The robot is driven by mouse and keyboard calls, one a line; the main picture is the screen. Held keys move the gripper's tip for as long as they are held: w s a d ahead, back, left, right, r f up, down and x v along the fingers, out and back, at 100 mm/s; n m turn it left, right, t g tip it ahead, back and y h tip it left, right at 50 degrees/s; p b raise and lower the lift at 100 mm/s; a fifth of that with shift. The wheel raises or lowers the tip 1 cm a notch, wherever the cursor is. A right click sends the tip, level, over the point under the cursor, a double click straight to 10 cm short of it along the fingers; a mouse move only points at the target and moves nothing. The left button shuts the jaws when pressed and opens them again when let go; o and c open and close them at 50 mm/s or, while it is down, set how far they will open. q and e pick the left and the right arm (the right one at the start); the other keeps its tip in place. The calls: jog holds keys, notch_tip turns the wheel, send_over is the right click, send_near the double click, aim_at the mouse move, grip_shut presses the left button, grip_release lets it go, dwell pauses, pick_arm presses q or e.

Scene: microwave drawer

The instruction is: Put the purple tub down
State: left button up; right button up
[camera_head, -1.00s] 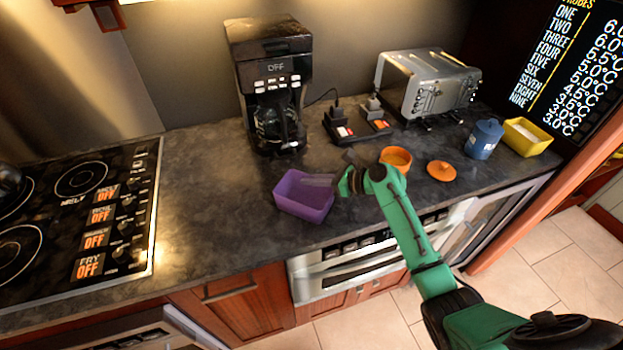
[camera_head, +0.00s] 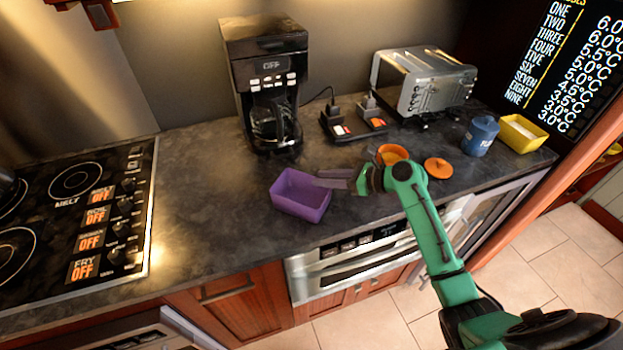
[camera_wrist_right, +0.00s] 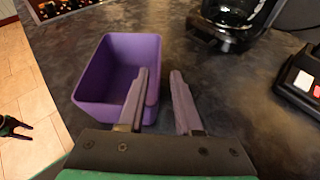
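The purple tub (camera_head: 301,192) stands upright on the dark counter near its front edge, in front of the coffee maker. It looks empty and also shows in the right wrist view (camera_wrist_right: 93,82). My right gripper (camera_head: 318,180) is beside the tub's right side in the head view.
A coffee maker (camera_head: 268,80) stands behind the tub. An orange bowl (camera_head: 392,153), orange lid (camera_head: 438,168), blue canister (camera_head: 480,135), yellow tub (camera_head: 522,134) and toaster (camera_head: 422,82) are to the right. The stove (camera_head: 75,215) is left; the counter between is clear.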

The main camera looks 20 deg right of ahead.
jog(key=v, duration=0.6)
jog(key=shift+s+d+b, duration=0.2)
jog(key=shift+b, duration=0.2)
jog(key=shift+r, duration=0.15)
